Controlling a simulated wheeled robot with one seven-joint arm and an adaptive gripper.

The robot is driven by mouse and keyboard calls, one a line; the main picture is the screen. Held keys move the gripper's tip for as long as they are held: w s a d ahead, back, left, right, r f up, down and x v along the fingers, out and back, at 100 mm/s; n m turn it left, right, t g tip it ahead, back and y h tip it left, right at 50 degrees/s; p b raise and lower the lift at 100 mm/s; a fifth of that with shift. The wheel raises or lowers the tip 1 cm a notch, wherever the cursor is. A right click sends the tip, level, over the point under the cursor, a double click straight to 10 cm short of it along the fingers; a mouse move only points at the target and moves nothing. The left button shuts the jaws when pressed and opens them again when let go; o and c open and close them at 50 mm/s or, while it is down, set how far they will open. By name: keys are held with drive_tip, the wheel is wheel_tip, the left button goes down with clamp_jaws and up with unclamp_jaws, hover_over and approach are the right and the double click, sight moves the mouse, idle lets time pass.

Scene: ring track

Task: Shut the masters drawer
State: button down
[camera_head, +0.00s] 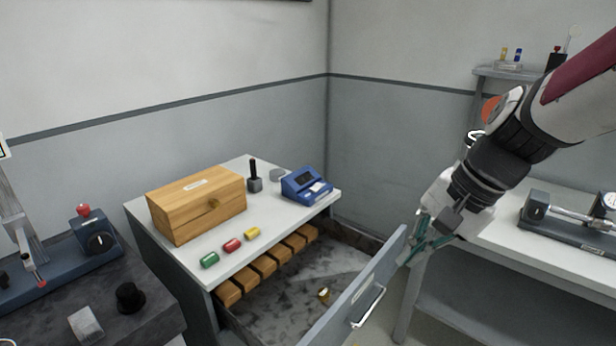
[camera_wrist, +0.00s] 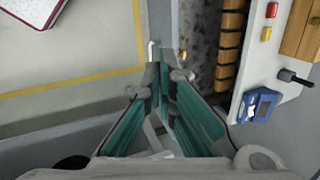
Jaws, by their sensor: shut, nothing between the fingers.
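The drawer (camera_head: 375,280) stands open under the white-topped cabinet, with a grey front panel and a metal handle (camera_head: 368,307). Inside are a row of wooden blocks (camera_head: 262,267) and a small brass-coloured piece (camera_head: 324,294) on a mottled grey floor. My gripper (camera_head: 410,256) is shut and empty, beside the far end of the drawer front, on its outer side. In the wrist view, my teal fingertips (camera_wrist: 165,76) are close to the drawer's front panel (camera_wrist: 162,25). I cannot tell whether they touch it. No masters label is legible.
On the cabinet top (camera_head: 222,262) are a wooden box (camera_head: 195,208), several coloured cylinders, a black-handled tool (camera_head: 254,177) and a blue device (camera_head: 307,186). A white bench (camera_head: 500,230) stands right of my gripper. A dark bench (camera_head: 110,318) is at left.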

drive_tip(key=w+d+f+m+t+y+b, duration=0.1)
drive_tip(key=w+d+f+m+b, duration=0.1)
drive_tip(key=w+d+f+m, duration=0.6)
drive_tip(key=w+d+f+m+t+y+b, duration=0.1)
drive_tip(key=w+d+f+m+t, duration=0.25)
drive_tip(key=f, duration=0.65)
drive_tip(key=w+d+f+m+g+y+b, duration=0.1)
drive_tip(key=w+d+f+m+b, duration=0.1)
drive_tip(key=w+d+f+m, duration=0.5)
drive_tip(key=shift+n+t, duration=0.25)
drive_tip(key=shift+n, duration=0.3)
drive_tip(key=shift+b+x, duration=0.55)
drive_tip(key=shift+x, duration=5.8)
drive_tip(key=shift+s+f, duration=0.15)
drive_tip(key=w+a+b, duration=0.5)
drive_tip(key=w+a, duration=1.4)
drive_tip(key=shift+a, duration=0.1)
drive_tip(key=shift+w+a, duration=0.15)
drive_tip(key=shift+w, duration=0.05)
drive_tip(key=shift+a, duration=0.1)
